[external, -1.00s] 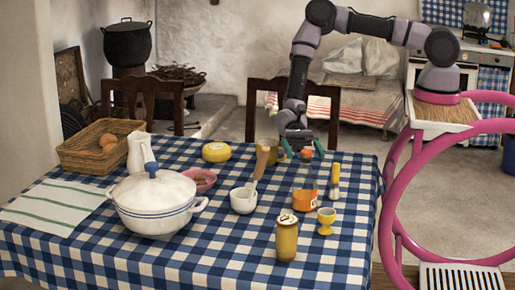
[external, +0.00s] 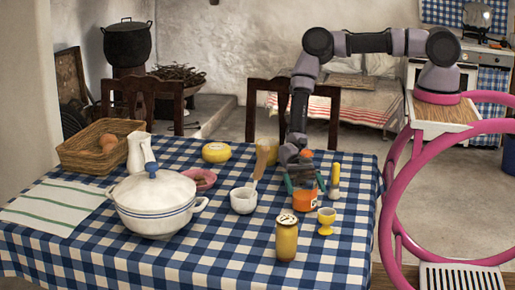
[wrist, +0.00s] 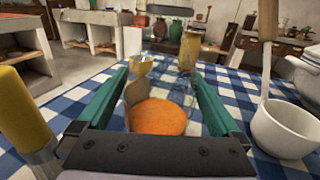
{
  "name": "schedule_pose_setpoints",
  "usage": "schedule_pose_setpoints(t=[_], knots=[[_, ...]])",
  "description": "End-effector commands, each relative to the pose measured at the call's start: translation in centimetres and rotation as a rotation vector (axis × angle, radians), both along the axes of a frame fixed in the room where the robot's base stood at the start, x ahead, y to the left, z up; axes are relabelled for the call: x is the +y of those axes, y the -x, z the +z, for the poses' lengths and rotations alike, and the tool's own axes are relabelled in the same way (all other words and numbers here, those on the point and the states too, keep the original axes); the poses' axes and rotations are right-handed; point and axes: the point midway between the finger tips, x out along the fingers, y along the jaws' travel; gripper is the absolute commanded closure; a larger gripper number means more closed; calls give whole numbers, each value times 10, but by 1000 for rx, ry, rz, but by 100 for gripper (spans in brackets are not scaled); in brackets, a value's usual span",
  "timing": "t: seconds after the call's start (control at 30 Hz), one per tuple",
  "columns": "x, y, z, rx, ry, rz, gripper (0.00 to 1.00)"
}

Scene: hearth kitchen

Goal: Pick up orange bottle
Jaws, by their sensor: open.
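The orange bottle (external: 305,199) stands upright on the checked tablecloth, with clear upper walls and orange at its lower part. In the wrist view the bottle (wrist: 160,116) sits between the two green fingers, its orange showing low in the gap. My gripper (external: 305,187) points down around the bottle's upper part, a finger on each side. In the wrist view my gripper (wrist: 162,90) is open. I cannot tell whether either finger touches the bottle.
A yellow-handled brush (external: 334,182) stands close on the right, with a yellow egg cup (external: 326,220) in front. A white mortar (external: 243,201) with a wooden pestle is on the left. A yellow jar (external: 287,240) stands nearer the front. Bare cloth lies at the front right.

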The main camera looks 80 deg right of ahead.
Motion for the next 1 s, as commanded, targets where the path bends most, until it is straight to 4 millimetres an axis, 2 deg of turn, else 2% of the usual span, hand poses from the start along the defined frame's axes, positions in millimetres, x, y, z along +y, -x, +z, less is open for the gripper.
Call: schedule_pose_setpoints(t=[0.13, 0.37, 0.4, 0.47, 0.6, 0.63, 1.0], knots=[[19, 6, 0, -1, 0, -1, 0], [21, 6, 0, 0, 1, -2, 0], [21, 6, 0, 0, 1, -2, 15], [21, 6, 0, 0, 1, -2, 38], [21, 6, 0, 0, 1, -2, 92], [21, 6, 0, 0, 1, -2, 100], [21, 6, 3, 0, -1, -2, 100]])
